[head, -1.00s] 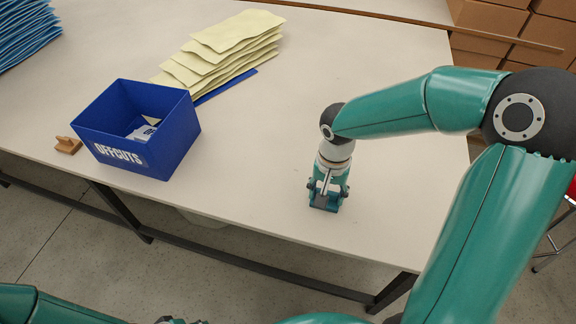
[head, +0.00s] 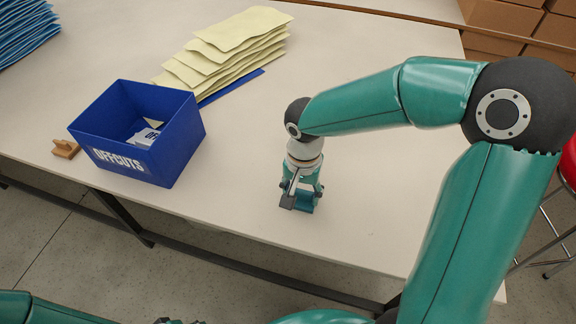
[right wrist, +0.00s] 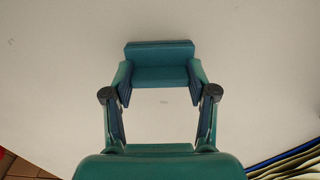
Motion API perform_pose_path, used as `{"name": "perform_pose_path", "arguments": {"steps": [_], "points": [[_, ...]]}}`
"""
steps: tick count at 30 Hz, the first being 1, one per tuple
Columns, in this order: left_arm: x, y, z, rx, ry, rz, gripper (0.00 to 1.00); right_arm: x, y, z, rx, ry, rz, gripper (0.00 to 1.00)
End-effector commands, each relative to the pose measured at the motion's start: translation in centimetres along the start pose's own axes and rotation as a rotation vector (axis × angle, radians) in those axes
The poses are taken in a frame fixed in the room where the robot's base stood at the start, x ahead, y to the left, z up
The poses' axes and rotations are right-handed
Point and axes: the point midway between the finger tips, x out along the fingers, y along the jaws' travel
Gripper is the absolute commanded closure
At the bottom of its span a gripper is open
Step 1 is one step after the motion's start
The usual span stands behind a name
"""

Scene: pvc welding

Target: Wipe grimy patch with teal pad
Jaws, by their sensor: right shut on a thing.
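My right gripper (head: 302,196) is low over the pale bench top, right of the blue box, and is shut on the teal pad. The teal pad (right wrist: 160,65) is a small block gripped between the two fingers in the right wrist view. It is at or very near the bench surface; I cannot tell whether it touches. No clear grimy patch shows; only a tiny faint mark (right wrist: 165,102) is visible between the fingers in the right wrist view. Of my left arm, only a forearm and small cut-off parts show at the bottom edge of the head view.
A blue box marked OFFCUTS (head: 138,132) stands on the bench (head: 370,150) with pale pieces inside. A small wooden block (head: 66,149) lies left of it. Cream sheets (head: 225,48) are stacked behind. The bench's front edge is close to the gripper. A red stool (head: 570,160) stands at right.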

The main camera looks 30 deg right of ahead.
Motion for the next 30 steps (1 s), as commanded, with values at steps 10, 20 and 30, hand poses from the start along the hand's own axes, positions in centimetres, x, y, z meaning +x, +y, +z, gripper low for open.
{"name": "perform_pose_path", "arguments": {"steps": [10, 20, 30], "points": [[-1.0, 0.4, 0.0, 0.000, 0.000, 0.000, 0.60, -2.4, -0.7, 0.7, 0.011, 0.000, -0.003, 0.75], [-3.1, 1.1, 0.0, 0.000, 0.000, 0.000, 0.60, -5.2, -0.8, 0.6, 0.007, -0.001, -0.002, 0.75], [-4.9, 1.8, 0.0, 0.000, 0.000, 0.000, 0.60, -7.8, -1.0, 0.7, 0.002, -0.001, -0.001, 0.75]]}}
